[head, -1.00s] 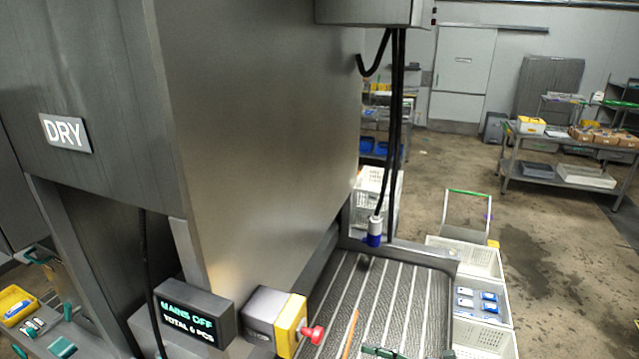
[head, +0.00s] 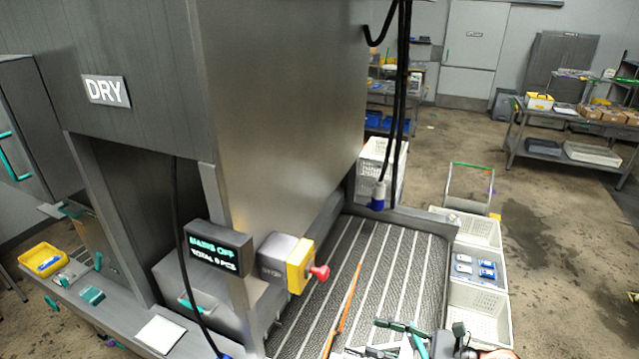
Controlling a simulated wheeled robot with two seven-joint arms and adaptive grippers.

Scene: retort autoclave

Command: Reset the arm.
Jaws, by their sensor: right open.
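My right gripper (head: 385,338) shows at the bottom edge, with dark green finger parts and its arm coming in from the lower right. It is open, and I see nothing held between its fingers. It is over the near end of the ribbed conveyor bed (head: 390,262). The lower part of it is cut off by the picture edge. My left gripper is not in view.
A grey machine marked DRY (head: 106,91) fills the left and middle. Its display (head: 217,248) reads MAINS OFF. A red stop button (head: 320,272) juts out over the bed. An orange rod (head: 345,308) lies along the bed. White crates (head: 478,312) stand to the right.

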